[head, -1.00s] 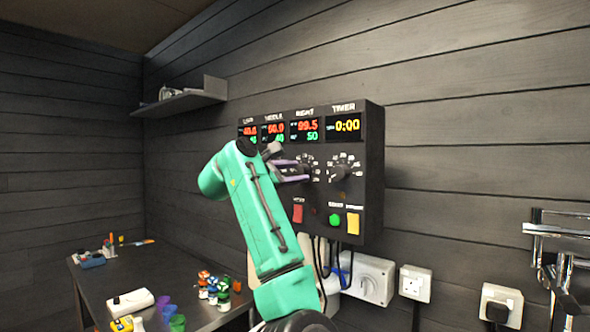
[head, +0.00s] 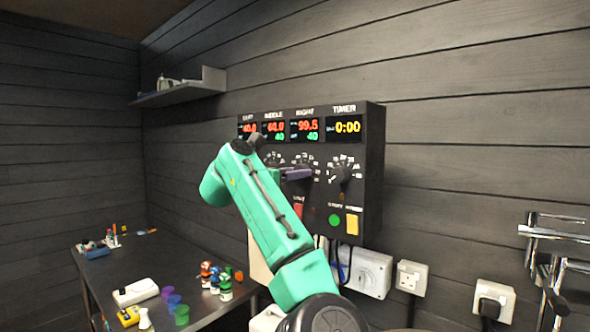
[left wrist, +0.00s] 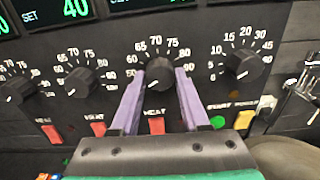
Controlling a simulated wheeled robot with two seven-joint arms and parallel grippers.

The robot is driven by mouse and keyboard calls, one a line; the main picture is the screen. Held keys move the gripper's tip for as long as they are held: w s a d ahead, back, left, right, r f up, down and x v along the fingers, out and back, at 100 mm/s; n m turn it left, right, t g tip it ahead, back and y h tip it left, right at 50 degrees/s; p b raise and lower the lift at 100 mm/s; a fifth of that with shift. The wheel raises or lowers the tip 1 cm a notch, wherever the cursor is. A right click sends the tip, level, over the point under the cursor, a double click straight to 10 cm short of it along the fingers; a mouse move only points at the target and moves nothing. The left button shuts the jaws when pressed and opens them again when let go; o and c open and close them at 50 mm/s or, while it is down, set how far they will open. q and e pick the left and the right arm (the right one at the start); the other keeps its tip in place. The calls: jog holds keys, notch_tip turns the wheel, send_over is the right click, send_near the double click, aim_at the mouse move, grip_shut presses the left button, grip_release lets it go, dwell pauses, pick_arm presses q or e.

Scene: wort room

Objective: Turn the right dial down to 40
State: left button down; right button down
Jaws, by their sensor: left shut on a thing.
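The right dial (left wrist: 160,74) is a black knob with a white pointer mark and a numbered scale, on the dark control panel (head: 372,170). My left gripper (left wrist: 160,82) is shut on this dial, with one purple finger on each side of it. In the head view my left gripper (head: 300,174) reaches the panel from the left and hides much of the dial. The right display (head: 305,129) shows 99.5 in red and 40 in green below it. My right gripper is not in view.
The timer dial (left wrist: 243,65) is close on the right, and the middle dial (left wrist: 82,82) is on the left. Red switches (left wrist: 155,125), a green button (head: 335,220) and a yellow button (head: 352,224) sit below. A table (head: 200,290) with small items stands at the lower left.

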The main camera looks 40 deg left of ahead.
pick_arm(q)
jog(key=shift+f, duration=0.15)
dwell(0.3)
jog(key=shift+c, duration=2)
grip_release()
jog(key=s+b, duration=0.6)
jog(key=s, duration=0.8)
jog(key=shift+s+d+b, duration=0.15)
jog(key=shift+s+b, duration=0.15)
